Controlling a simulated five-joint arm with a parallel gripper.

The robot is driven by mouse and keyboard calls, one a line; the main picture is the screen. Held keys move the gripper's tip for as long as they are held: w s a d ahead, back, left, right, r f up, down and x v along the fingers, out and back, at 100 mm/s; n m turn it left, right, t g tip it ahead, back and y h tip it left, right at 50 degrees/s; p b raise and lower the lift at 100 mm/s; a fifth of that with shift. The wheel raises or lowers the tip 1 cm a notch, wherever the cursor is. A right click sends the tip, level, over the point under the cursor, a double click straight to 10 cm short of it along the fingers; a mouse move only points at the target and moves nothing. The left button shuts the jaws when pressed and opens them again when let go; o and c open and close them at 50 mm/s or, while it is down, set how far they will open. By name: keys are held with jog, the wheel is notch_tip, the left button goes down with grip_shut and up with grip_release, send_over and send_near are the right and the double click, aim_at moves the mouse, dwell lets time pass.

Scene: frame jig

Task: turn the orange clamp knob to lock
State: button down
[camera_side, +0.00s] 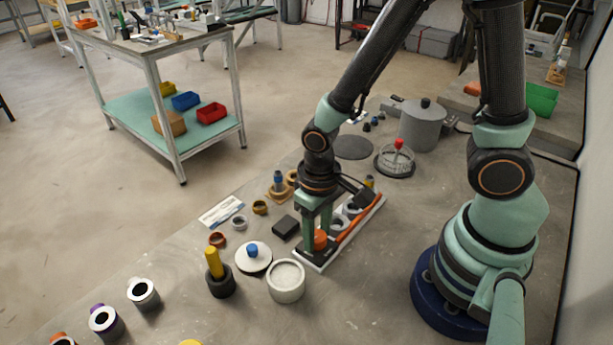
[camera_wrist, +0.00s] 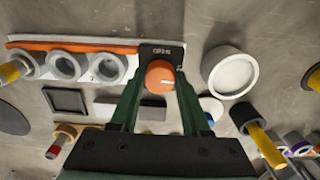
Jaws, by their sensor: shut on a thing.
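The orange clamp knob (camera_side: 320,239) sits at the near end of a white frame jig (camera_side: 318,267). In the wrist view the knob (camera_wrist: 160,75) is round, with a pale mark on its face, beside a dark plate with small lettering (camera_wrist: 161,51) that seems to read OPEN. My gripper (camera_side: 317,230) points down over this end. In the wrist view its green fingers (camera_wrist: 160,84) stand on both sides of the knob and are shut on it. An orange bar (camera_wrist: 75,46) runs along the jig past several grey rings (camera_wrist: 66,66).
A white round cup (camera_side: 286,282) and a white disc with a blue knob (camera_side: 253,257) stand close to the jig's near end. A black block (camera_side: 285,227) lies to its left. A yellow-handled tool (camera_side: 215,266) stands farther left. Bare tabletop lies to the jig's right, before my base.

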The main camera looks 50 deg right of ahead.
aim_at(317, 235)
jog(key=shift+c, duration=1.8)
grip_release()
jog(key=shift+r, duration=0.15)
notch_tip(317, 235, up, 12)
jog(key=w+d+r+t, duration=0.2)
jog(key=d+r+t, duration=0.3)
jog(key=d+r, duration=0.3)
jog(key=shift+w+d+r+t, duration=0.25)
jog(key=shift+d+r+t, duration=0.05)
jog(key=shift+r, duration=0.35)
